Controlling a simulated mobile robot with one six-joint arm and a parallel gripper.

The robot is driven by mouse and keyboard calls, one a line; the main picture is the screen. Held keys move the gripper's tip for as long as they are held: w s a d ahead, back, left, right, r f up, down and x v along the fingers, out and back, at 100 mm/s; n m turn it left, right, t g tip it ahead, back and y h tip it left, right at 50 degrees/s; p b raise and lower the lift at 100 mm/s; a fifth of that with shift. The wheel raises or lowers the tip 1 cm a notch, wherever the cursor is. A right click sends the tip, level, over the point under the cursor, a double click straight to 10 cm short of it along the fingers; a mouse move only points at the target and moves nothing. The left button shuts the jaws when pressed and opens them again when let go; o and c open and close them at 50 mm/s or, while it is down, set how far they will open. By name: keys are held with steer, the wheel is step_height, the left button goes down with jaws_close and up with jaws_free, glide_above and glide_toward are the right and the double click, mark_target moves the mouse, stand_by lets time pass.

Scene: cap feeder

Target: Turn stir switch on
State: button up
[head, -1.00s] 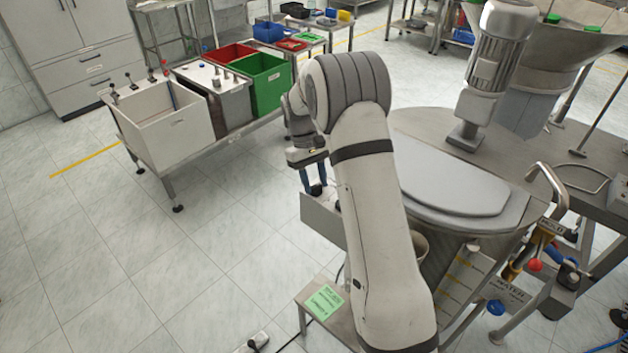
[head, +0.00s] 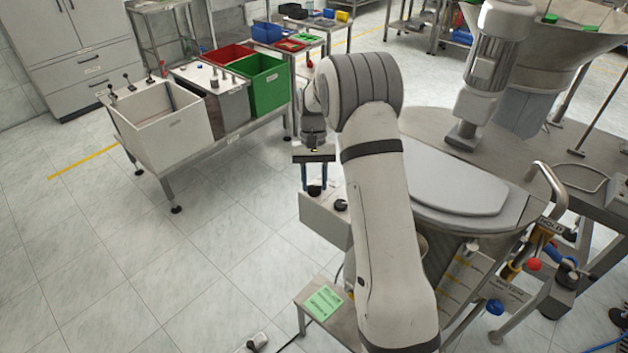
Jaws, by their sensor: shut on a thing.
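A grey control box (head: 318,221) stands at the side of the round vessel, with black knobs on its top. My gripper (head: 314,189) points down over the box, its two blue fingers on either side of the left black knob (head: 314,191), shut on it. A second black knob (head: 340,206) sits just to the right, partly beside my forearm. No label on the box is readable, so I cannot tell from print which knob is the stir switch.
The vessel's grey lid (head: 450,184) and a motor (head: 493,65) are to the right. A low stand with a green note (head: 323,301) is below the box. A bench with a white basin (head: 165,122) and a green bin (head: 262,88) stands behind left. Floor between is clear.

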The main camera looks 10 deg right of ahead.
steer(key=o, duration=1)
steer(key=b+v, duration=0.1)
steer(key=v, duration=0.6)
steer(key=shift+w+r, duration=0.15)
steer(key=shift+r, duration=0.2)
